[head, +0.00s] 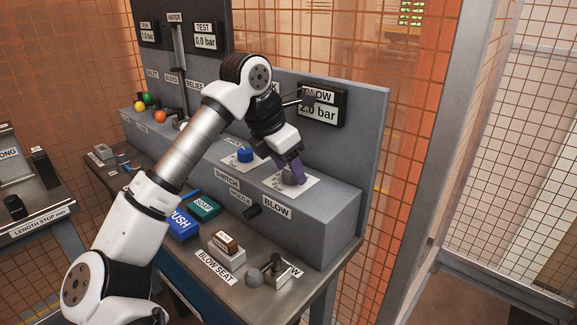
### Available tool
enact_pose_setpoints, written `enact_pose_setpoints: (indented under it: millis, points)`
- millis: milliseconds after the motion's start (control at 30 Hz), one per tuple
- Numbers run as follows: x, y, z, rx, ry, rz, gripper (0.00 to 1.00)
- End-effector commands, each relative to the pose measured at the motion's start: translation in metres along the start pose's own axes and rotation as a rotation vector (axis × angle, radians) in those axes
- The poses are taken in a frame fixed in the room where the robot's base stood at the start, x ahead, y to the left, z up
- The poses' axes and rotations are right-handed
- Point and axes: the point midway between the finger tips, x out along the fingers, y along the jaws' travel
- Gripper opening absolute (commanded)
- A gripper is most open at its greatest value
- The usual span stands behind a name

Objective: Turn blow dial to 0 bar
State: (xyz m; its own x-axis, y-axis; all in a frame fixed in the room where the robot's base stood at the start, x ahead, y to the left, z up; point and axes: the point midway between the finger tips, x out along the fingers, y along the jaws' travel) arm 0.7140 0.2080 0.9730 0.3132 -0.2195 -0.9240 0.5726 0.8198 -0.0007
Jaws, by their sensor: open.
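The blow dial (288,178) is a small grey knob on a white plate on top of the grey console, above a BLOW label. The blow display (318,112) on the back panel reads 2.0 bar; an arm part covers some of its title. My gripper (291,167) is open and points down at the dial, its purple fingers right at the knob. Its fingers partly hide the knob, and I cannot tell whether they touch it.
A blue knob (245,154) stands left of the dial. A black nozzle (252,211) sticks out of the console front. On the bench are a blue PUSH block (181,222), a teal SOAP block (203,207) and a brown-topped block (226,242).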

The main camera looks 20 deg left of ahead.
Motion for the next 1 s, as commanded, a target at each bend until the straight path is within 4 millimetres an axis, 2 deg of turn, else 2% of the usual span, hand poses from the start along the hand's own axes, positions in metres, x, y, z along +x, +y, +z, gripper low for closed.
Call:
enact_pose_setpoints:
  millis: [333, 667, 1000]
  points:
    - [0.0042, -0.0003, 0.0003, 0.001, 0.000, 0.000, 0.55]
    - [0.0039, -0.0003, 0.0003, 0.001, 0.000, 0.000, 0.12]
    - [0.0049, -0.0007, -0.0002, -0.042, 0.000, 0.019, 0.11]
